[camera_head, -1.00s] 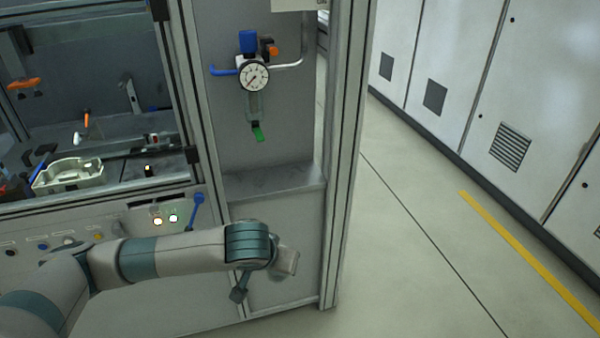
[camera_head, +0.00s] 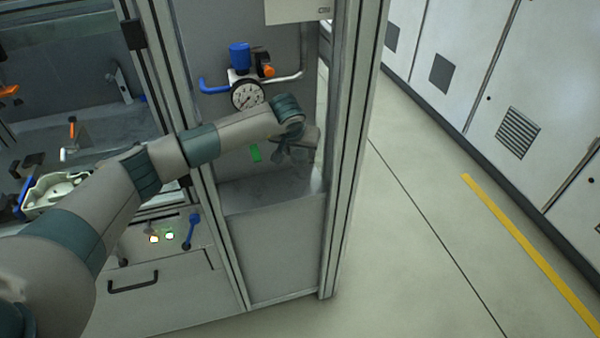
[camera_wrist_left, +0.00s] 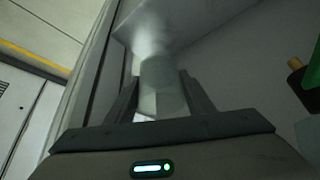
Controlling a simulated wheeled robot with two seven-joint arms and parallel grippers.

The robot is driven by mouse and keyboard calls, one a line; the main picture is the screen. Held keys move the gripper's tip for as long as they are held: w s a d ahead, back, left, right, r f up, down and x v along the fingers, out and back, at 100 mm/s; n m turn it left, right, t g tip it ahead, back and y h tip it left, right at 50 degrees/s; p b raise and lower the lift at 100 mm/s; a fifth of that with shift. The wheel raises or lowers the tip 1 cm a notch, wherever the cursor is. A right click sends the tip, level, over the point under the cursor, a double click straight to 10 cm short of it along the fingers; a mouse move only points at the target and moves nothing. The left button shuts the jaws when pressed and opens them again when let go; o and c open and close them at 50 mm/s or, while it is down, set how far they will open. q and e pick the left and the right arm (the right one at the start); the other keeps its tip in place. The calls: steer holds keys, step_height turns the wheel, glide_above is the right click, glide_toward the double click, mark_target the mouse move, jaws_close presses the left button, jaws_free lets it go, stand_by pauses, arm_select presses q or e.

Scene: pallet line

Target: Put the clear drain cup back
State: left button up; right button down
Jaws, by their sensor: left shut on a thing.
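My left gripper (camera_head: 288,152) is in front of the grey panel, to the right of and a little below the pressure gauge (camera_head: 247,95). In the left wrist view it is shut on the clear drain cup (camera_wrist_left: 162,88), a pale translucent piece between the two dark fingers. The cup is too faint to make out in the head view. A green part (camera_head: 255,153) on the panel under the gauge lies left of the gripper, apart from it. My forearm partly covers the area below the gauge. My right gripper is not in view.
A blue-capped regulator (camera_head: 240,56) with blue and white pipes sits above the gauge. A ledge (camera_head: 270,190) lies below the gripper. The upright frame post (camera_head: 350,150) stands close on the right. Open floor (camera_head: 420,220) lies beyond it.

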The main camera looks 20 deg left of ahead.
arm_select(q)
steer(key=shift+w+r, duration=0.2)
steer(key=shift+w, duration=0.15)
steer(key=shift+s, duration=0.1)
steer(key=shift+f+b, duration=1.05)
steer(key=shift+f, duration=2.05)
